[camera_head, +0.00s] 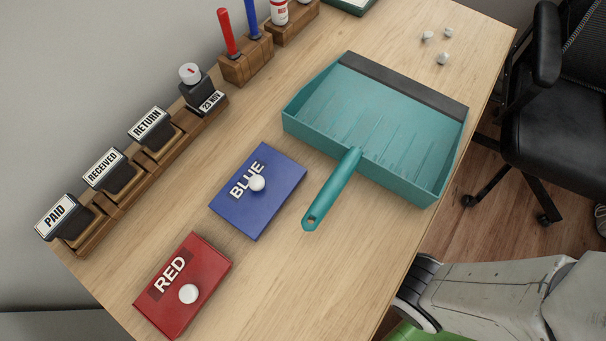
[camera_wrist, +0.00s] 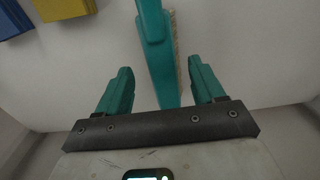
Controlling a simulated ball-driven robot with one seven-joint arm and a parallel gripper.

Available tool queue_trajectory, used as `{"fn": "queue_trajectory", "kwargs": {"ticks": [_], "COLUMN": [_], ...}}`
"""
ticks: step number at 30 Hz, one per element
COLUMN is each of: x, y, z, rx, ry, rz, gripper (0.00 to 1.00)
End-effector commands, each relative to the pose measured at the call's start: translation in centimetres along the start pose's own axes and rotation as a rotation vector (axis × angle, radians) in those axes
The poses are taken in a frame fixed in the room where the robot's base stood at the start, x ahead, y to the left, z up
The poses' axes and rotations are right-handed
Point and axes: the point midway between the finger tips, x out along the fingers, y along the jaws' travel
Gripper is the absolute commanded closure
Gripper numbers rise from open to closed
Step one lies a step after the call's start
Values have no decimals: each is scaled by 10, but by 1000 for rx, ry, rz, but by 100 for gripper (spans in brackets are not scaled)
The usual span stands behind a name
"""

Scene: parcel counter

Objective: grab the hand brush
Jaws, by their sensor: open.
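The hand brush (camera_wrist: 154,38) is a long teal piece with a strip of pale bristles along its right side in the wrist view. It runs from the top edge down between the fingers of my gripper (camera_wrist: 160,68). My gripper is open, with one teal finger on each side of the brush and a visible gap on both sides. Whether the brush is at fingertip depth is hard to tell. I cannot make out the brush in the head view.
On the wooden counter (camera_head: 300,285) lie a teal dustpan (camera_head: 375,120), a blue box (camera_head: 270,205) and a red box (camera_head: 205,265). Several stamps stand along the wall. A black chair (camera_head: 560,130) is at right. Blue and yellow items (camera_wrist: 62,8) show in the wrist view.

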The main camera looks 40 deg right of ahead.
Motion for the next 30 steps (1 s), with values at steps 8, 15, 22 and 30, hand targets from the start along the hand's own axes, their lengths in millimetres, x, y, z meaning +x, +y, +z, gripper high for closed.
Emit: {"fn": "queue_trajectory", "kwargs": {"ticks": [8, 15, 22, 30], "x": [25, 54, 53, 53], "y": [-1, -2, -2, -2], "z": [2, 2, 2, 2], "rx": [0, 0, 1, 0], "ry": [-1, 1, 2, 1], "rz": [0, 0, 0, 0], "gripper": [32, 32, 32, 58]}}
